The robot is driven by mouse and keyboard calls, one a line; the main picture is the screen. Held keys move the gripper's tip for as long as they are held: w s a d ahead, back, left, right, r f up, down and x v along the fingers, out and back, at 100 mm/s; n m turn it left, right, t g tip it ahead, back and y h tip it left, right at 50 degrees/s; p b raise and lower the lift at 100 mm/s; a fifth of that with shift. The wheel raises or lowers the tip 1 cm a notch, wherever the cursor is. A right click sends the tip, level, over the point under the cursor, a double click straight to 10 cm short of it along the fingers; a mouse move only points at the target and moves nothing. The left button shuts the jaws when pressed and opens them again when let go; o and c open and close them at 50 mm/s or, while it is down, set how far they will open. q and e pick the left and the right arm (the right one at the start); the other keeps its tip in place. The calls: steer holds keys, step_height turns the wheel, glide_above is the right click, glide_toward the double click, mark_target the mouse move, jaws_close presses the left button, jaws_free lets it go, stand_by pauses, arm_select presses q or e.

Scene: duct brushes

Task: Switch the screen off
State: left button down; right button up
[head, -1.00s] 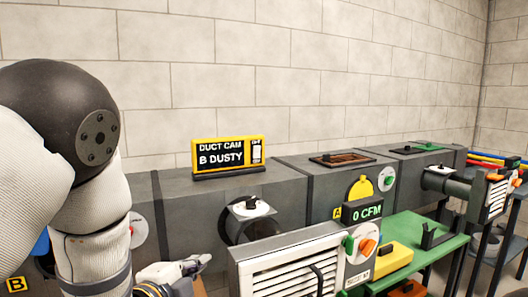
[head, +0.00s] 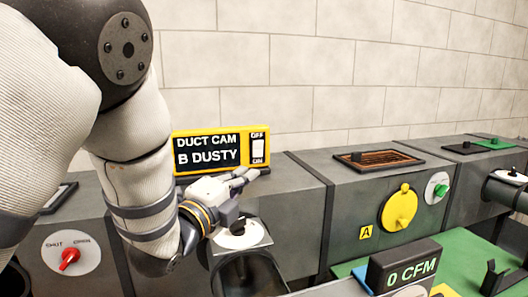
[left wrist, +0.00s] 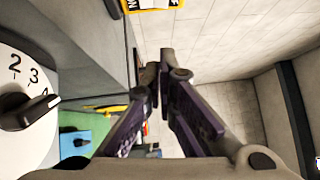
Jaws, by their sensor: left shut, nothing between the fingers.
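The yellow-framed screen (head: 207,152) stands on top of the grey duct and reads "DUCT CAM B DUSTY". Its white rocker switch (head: 258,151) is on its right side, with OFF printed above and ON below. My left gripper (head: 249,174) is shut and empty, just below the switch and in front of the screen's lower edge. Whether it touches the screen I cannot tell. In the left wrist view the shut fingertips (left wrist: 165,70) point up, and a corner of the yellow frame (left wrist: 152,4) shows at the top edge. My right gripper is not in view.
A white dial with a black knob (head: 238,235) sits right under my left gripper. A red-knobbed dial (head: 69,258) is at left. A yellow disc (head: 399,208) and a "0 CFM" display (head: 405,267) are at right. The wall behind the duct is bare.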

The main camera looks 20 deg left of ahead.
mark_target(258, 149)
arm_select(q)
steer(key=x, duration=0.3)
steer(key=b+x, duration=0.1)
steer(key=x, duration=0.6)
steer(key=shift+w+f, duration=0.25)
steer(key=shift+w+a+r, duration=0.15)
steer(key=shift+w+a, duration=0.2)
steer(key=shift+w, duration=0.2)
steer(key=shift+w+a+r, duration=0.15)
steer(key=shift+w+a, duration=0.25)
steer(key=shift+w, duration=0.15)
steer(key=shift+w+a+r+b, duration=0.2)
steer(key=shift+w+a+b, duration=0.1)
steer(key=shift+w, duration=0.15)
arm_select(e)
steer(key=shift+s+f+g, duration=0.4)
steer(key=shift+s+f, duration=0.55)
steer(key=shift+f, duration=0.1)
